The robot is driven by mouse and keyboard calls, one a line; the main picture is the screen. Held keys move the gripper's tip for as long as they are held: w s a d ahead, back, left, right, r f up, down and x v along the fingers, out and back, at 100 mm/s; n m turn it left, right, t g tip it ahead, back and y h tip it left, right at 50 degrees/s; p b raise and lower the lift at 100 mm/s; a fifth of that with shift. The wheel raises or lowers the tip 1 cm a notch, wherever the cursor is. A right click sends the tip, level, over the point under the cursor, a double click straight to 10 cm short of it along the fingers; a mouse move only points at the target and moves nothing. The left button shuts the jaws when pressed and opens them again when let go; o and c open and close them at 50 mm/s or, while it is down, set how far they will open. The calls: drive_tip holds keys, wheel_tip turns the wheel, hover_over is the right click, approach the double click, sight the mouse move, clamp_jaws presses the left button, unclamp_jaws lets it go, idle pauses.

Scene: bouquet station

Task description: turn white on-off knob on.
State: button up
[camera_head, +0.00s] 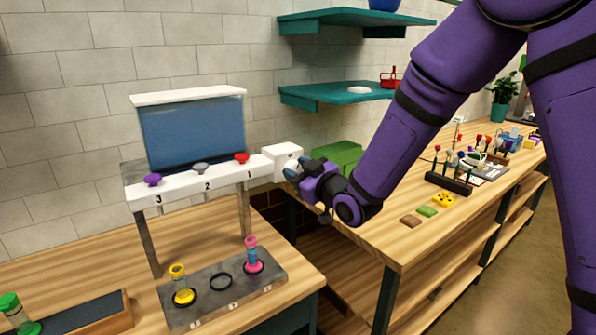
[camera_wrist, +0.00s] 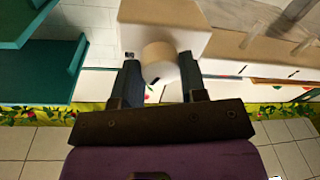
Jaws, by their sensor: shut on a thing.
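The white on-off knob (camera_wrist: 159,60) is a short round cylinder with a small dark mark. It sticks out from a white box (camera_wrist: 168,20) at the end of the dispenser station. In the wrist view my gripper (camera_wrist: 160,75) has one dark finger on each side of the knob and is shut on it. In the head view my gripper (camera_head: 296,171) is at the front right of the white box (camera_head: 281,152), and the knob is hidden behind the fingers.
The dispenser (camera_head: 200,182) carries purple, grey and red knobs numbered 3, 2, 1. Below it, a grey rack (camera_head: 215,308) holds a yellow and a pink vessel. Teal shelves (camera_head: 335,92) hang behind. A wooden table (camera_head: 400,235) with flowers and small blocks stands right, beneath my arm.

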drive_tip(key=m+t, duration=0.1)
drive_tip(key=m, duration=0.6)
drive_tip(key=shift+f, duration=0.1)
drive_tip(key=m, duration=0.6)
drive_tip(key=shift+m+t+h, duration=0.4)
drive_tip(key=shift+f, duration=0.1)
drive_tip(key=o, duration=0.9)
drive_tip(key=shift+s, duration=0.1)
drive_tip(key=v, duration=1)
drive_tip(key=shift+s+d, duration=0.25)
drive_tip(key=shift+s, duration=0.05)
